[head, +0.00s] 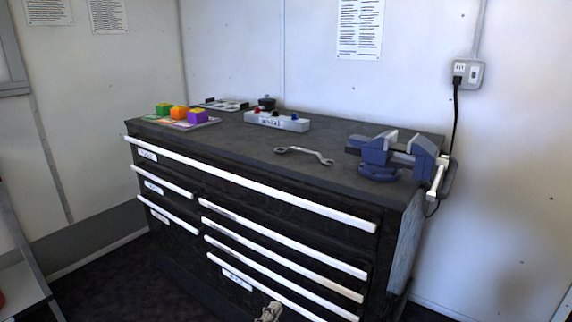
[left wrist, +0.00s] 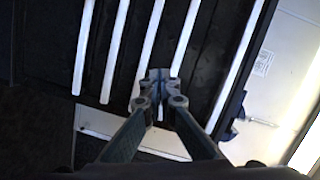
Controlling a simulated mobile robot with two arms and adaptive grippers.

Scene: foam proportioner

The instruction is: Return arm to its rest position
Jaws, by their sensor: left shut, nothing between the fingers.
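My left gripper (head: 268,312) shows only at its tip, at the bottom edge of the head view, low in front of the drawers of the black workbench (head: 290,224). In the left wrist view the left gripper (left wrist: 159,76) has its two fingers together with nothing between them. The drawers with long white handles (left wrist: 121,40) lie beyond the fingertips there. I cannot tell the exact gap between fingers and drawers. My right gripper is in neither view.
On the bench top are a blue vise (head: 392,155), a wrench (head: 304,154), a white switch box (head: 277,121) and coloured blocks (head: 180,112) on a board. A black cord (head: 455,120) hangs from the wall outlet (head: 465,73). Dark floor (head: 105,280) is open at the left.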

